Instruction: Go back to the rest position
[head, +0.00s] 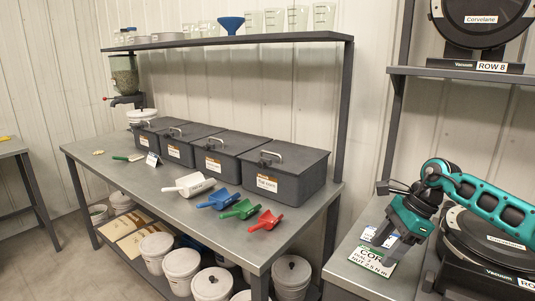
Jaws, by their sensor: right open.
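My right gripper (395,238) is at the right of the head view, at the end of my teal and dark arm. It hangs over the grey side bench (352,278), pointing down and to the left, with its jaws open and no object seen in them. A white and green sign reading "COR…" (373,263) lies just below and in front of it, partly covered by the gripper. My left gripper is not in view.
A seed meter marked Vacuum (490,250) stands under my right arm; another (485,25) sits on the shelf above. The left workbench holds lidded dark bins (285,170) and several coloured scoops (265,220). White buckets (182,268) stand below it.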

